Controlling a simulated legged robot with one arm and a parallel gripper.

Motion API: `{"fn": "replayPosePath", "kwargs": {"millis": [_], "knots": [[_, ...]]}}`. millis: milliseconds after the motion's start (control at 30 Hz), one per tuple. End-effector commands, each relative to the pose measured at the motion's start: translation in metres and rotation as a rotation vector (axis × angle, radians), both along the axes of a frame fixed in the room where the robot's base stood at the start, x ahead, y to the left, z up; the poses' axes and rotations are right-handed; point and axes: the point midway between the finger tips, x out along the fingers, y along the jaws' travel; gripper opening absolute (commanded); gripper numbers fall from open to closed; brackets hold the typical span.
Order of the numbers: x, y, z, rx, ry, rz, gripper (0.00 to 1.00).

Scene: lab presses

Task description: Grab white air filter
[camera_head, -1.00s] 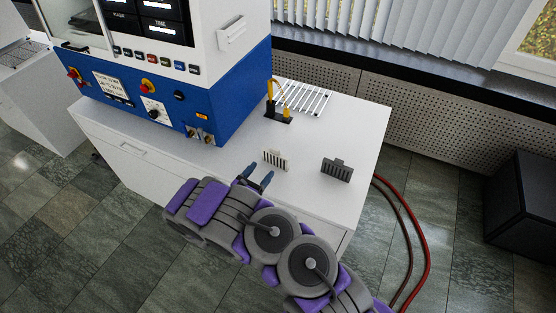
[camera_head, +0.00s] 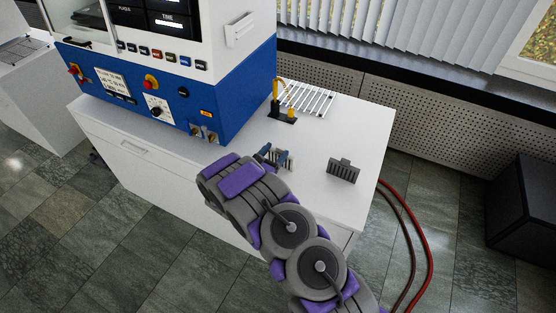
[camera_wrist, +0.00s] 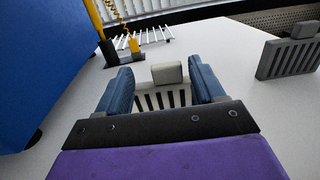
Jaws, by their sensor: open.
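The white air filter (camera_wrist: 165,95) is a pale slotted piece with a block-shaped tab on top. In the wrist view it stands between the two blue fingers of my gripper (camera_wrist: 165,88), which are open with a visible gap on each side of its tab. In the head view the filter (camera_head: 287,162) is partly hidden behind my gripper (camera_head: 274,154). A dark grey air filter (camera_head: 343,170) of similar shape stands to the right on the white cabinet top; it also shows at the right of the wrist view (camera_wrist: 290,55).
The blue and white press (camera_head: 180,85) stands at the left of the white cabinet (camera_head: 320,205). A black holder with yellow-handled tools (camera_head: 283,113) and a white wire rack (camera_head: 308,97) are behind the filters. Red hoses (camera_head: 417,235) hang at the cabinet's right side.

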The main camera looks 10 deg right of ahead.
Motion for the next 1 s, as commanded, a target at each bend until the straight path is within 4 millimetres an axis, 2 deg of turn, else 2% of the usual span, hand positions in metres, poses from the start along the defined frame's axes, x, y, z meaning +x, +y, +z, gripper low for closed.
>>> {"fn": "replayPosePath", "kwargs": {"millis": [167, 867, 1000], "knots": [[-0.0002, -0.0047, 0.0005, 0.005, 0.000, -0.002, 0.67], [0.0000, -0.0015, 0.0000, 0.003, 0.000, 0.000, 0.00], [0.0000, -0.0033, 0.0000, 0.004, 0.000, -0.001, 0.00]]}}
